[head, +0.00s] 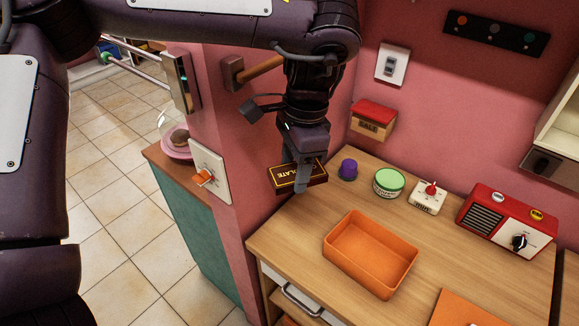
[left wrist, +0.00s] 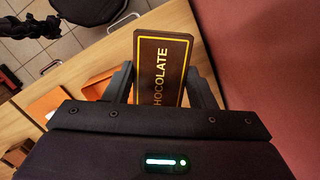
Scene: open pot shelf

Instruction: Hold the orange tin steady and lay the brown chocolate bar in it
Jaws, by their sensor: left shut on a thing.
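The orange tin (head: 371,254) is an open, empty rectangular tray on the wooden counter in the head view. The brown chocolate bar (head: 285,178), with yellow lettering and border, is at the counter's left end, up and to the left of the tin. My left gripper (head: 303,182) is shut on the bar, which is apart from the tin. The left wrist view shows the bar (left wrist: 162,68) between the two fingers. My right gripper is not in view in the head view, so nothing of mine is seen touching the tin.
A purple knob-like object (head: 348,169), a green-lidded can (head: 389,183), a white timer (head: 427,197) and a red radio (head: 507,221) stand along the back of the counter (head: 290,240). An orange flat piece (head: 458,308) lies at the front right.

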